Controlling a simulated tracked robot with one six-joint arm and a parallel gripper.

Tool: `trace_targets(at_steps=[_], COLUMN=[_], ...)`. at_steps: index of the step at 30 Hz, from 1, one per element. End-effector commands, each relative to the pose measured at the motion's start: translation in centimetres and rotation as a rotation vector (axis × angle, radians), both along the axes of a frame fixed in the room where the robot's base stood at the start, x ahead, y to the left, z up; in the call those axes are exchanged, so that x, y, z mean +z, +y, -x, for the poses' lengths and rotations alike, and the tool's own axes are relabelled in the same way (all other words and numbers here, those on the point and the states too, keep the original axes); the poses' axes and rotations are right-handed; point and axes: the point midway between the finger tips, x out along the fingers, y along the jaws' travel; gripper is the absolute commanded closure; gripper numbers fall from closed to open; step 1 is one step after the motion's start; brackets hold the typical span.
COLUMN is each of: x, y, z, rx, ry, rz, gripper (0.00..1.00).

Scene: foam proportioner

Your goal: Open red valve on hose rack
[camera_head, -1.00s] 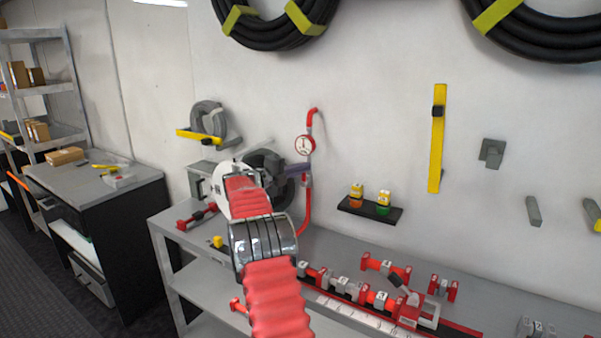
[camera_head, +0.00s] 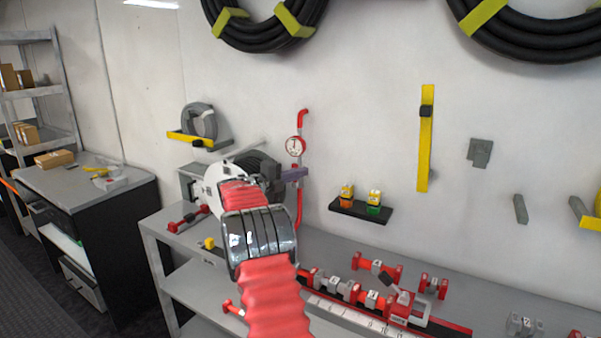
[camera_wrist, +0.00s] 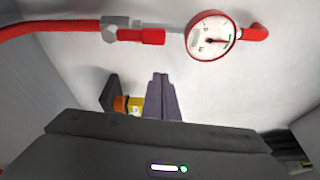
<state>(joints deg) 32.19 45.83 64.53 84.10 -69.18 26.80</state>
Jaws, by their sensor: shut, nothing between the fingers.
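The red valve handle (camera_wrist: 140,36) sits on a grey fitting (camera_wrist: 115,28) in the red pipe, seen near the top of the wrist view. The pipe (camera_head: 299,214) runs up the wall in the head view, with a round pressure gauge (camera_head: 296,146) on it; the gauge also shows in the wrist view (camera_wrist: 211,36). My gripper (camera_head: 300,173) has purple fingers, which overlap the pipe just below the gauge in the head view. In the wrist view the fingers (camera_wrist: 162,90) are shut and empty, apart from the handle in the picture. Contact elsewhere cannot be judged.
A small black shelf (camera_head: 360,211) with two yellow-capped bottles is on the wall right of the pipe. The grey bench (camera_head: 330,250) below holds several red and grey fittings. Coiled black hoses (camera_head: 268,30) hang above. A grey coil on a bracket (camera_head: 200,122) is at left.

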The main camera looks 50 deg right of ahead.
Motion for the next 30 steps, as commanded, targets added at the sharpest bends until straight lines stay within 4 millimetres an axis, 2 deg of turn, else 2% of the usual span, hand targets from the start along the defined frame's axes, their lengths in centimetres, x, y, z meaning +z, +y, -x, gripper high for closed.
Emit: trace_targets(at_steps=[1, 9, 13, 18, 30], x=[0.0, -0.1, -0.1, -0.1, -0.1], y=[1.0, 5.6, 7.1, 7.8, 7.8], z=[-0.3, -1.2, -1.5, -1.6, -1.5], rx=[0.003, 0.004, 0.003, 0.002, 0.001], ry=[0.001, 0.001, 0.000, 0.001, 0.001], rz=[-0.001, -0.001, -0.001, -0.001, -0.001], gripper=[1.00, 1.00, 1.00, 1.00, 1.00])
